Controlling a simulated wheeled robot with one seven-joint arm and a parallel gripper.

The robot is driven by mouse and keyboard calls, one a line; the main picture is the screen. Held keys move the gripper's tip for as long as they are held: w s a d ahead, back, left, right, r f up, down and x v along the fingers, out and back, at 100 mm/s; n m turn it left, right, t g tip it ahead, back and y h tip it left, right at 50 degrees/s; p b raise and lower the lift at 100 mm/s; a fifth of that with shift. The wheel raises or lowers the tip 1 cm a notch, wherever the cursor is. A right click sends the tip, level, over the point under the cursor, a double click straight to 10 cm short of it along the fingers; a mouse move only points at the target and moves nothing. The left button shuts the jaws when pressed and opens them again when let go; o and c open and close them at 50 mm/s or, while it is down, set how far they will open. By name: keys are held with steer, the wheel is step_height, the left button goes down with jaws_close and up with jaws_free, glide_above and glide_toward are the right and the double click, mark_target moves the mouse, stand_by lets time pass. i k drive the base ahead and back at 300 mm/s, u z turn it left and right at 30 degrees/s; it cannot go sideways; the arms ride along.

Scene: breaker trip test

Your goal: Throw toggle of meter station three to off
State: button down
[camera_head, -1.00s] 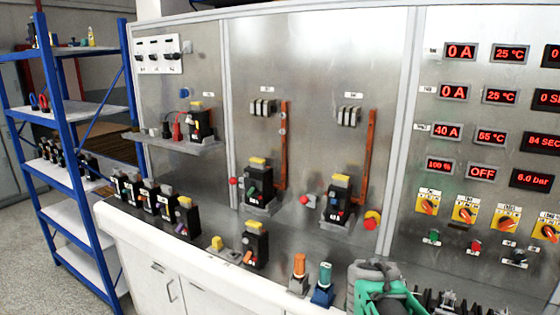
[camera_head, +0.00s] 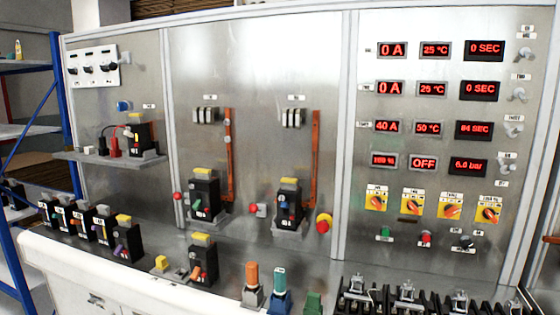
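A column of small silver toggles stands at the right edge of the steel panel. The third one down, the toggle (camera_head: 513,130), is level with the third meter row. That row has a 40 A display (camera_head: 388,127), a temperature display (camera_head: 428,128) and an 84 SEC display (camera_head: 473,129), all lit red. The tags by the toggles are too small to read surely, and I cannot tell which way this lever is thrown. Other toggles are above it (camera_head: 519,94) and below it (camera_head: 508,168). My gripper is not in view.
Yellow rotary switches (camera_head: 411,203) and small buttons (camera_head: 426,239) sit below the displays. Black clamp-like devices (camera_head: 407,296) line the bench front at right. Breakers (camera_head: 204,195) and orange and blue-green handles (camera_head: 279,283) stand further left. A blue shelf rack (camera_head: 58,110) is at far left.

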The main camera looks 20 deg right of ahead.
mark_target(520, 128)
steer(key=z, duration=2.1)
